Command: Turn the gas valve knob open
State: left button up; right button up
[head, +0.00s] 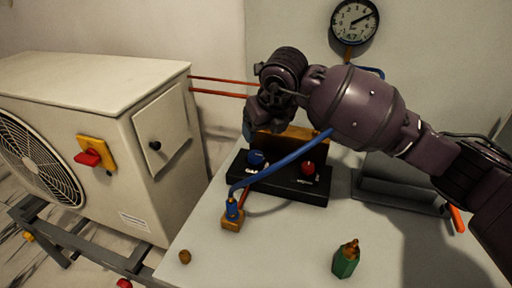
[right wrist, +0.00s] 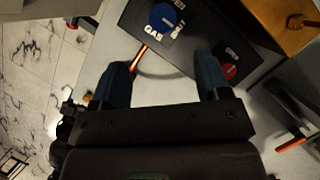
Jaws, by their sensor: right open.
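The blue gas valve knob (head: 257,158) sits on the left of a black panel (head: 315,194), above a white GAS label. In the right wrist view the blue knob (right wrist: 162,13) shows near the top edge, past the fingertips, with GAS lettering beside it. My right gripper (right wrist: 164,70) is open and empty, its two blue fingers apart, with the knob ahead and not between them. In the head view my right arm reaches in from the right and its hand hangs just behind and above the knob. The fingertips are partly hidden there. My left gripper is not in view.
A red knob (head: 308,168) is right of the blue one. A brass block (head: 298,134) stands behind the panel. A blue hose (head: 285,162) crosses in front, down to a brass fitting (head: 233,221). A green cylinder (head: 346,261) and a brass cap (head: 185,257) stand nearer.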

jog(key=f, duration=0.1)
jog(key=b, duration=0.2)
send_over(256, 154)
jog(key=s+d, duration=0.1)
jog(key=s, duration=0.1)
jog(key=f, duration=0.5)
jog(key=shift+s, duration=0.2)
jog(key=x, duration=0.3)
jog(key=shift+w+f+b, duration=0.15)
jog(key=shift+f+b, duration=0.1)
jog(key=shift+b, duration=0.1)
jog(key=shift+w+a+f, duration=0.15)
jog(key=shift+w+f, duration=0.15)
jog(key=shift+f, duration=0.25)
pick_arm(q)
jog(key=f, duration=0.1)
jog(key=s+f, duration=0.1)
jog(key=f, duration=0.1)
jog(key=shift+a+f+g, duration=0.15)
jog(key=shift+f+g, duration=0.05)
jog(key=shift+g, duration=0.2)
pick_arm(e)
jog(key=c, duration=0.6)
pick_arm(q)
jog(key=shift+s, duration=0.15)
pick_arm(e)
jog(key=c, duration=0.3)
